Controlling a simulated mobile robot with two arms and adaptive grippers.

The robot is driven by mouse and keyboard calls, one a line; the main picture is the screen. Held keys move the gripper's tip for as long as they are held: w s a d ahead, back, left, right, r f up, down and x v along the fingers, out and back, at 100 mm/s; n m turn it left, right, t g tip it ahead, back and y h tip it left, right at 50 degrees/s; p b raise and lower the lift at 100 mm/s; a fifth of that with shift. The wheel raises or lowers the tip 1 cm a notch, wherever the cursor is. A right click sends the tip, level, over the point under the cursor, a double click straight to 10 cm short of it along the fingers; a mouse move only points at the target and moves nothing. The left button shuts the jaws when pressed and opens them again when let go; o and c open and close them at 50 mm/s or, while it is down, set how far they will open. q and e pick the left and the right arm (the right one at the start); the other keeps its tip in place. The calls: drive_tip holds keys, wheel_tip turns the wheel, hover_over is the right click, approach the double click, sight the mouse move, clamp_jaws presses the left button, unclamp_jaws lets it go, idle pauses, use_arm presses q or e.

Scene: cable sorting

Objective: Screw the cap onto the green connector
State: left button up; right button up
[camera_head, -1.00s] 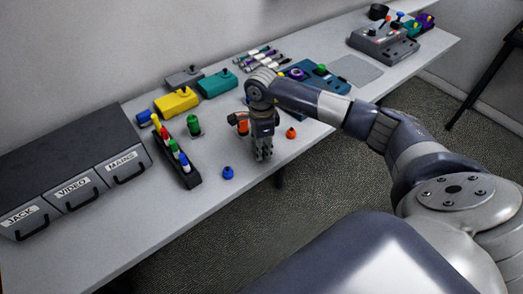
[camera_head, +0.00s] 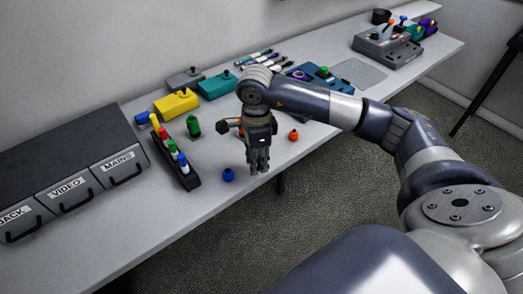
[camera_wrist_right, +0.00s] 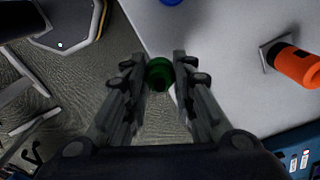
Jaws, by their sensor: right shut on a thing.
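The green connector (camera_head: 193,127) stands upright on the table, just right of the black rack. My right gripper (camera_head: 259,167) points down near the table's front edge, to the right of the green connector and apart from it. In the right wrist view my right gripper (camera_wrist_right: 160,88) is shut on a round green cap (camera_wrist_right: 158,74), held between the fingertips. The cap is hidden in the head view. My left gripper is out of view.
A blue cap (camera_head: 228,174) and an orange cap (camera_head: 293,135) lie either side of my right gripper. An orange connector (camera_wrist_right: 297,65) is close by. The black rack (camera_head: 190,179) holds several coloured pieces. Drawers (camera_head: 70,165) stand at the left.

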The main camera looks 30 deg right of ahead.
use_arm(q)
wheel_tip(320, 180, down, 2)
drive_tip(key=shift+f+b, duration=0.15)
drive_tip(key=shift+b, duration=0.7)
use_arm(e)
drive_tip(key=s+a, duration=0.6)
drive_tip(key=shift+r, duration=0.4)
drive_tip(key=shift+a, duration=0.1)
drive_tip(key=s+r+n, duration=0.1)
drive_tip(key=n, duration=0.6)
drive_tip(key=s+a+r+n, duration=0.1)
drive_tip(key=n, duration=0.6)
drive_tip(key=s+r+n, duration=0.1)
drive_tip(key=r+n, duration=0.1)
drive_tip(key=n, duration=0.5)
drive_tip(key=shift+s+a+r+n, duration=0.1)
drive_tip(key=shift+s+a+n, duration=0.2)
drive_tip(key=shift+s+a, duration=0.1)
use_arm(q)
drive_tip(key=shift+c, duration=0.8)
use_arm(e)
drive_tip(key=shift+w, duration=0.1)
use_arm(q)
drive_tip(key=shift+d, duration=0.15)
use_arm(e)
drive_tip(key=shift+d, duration=0.1)
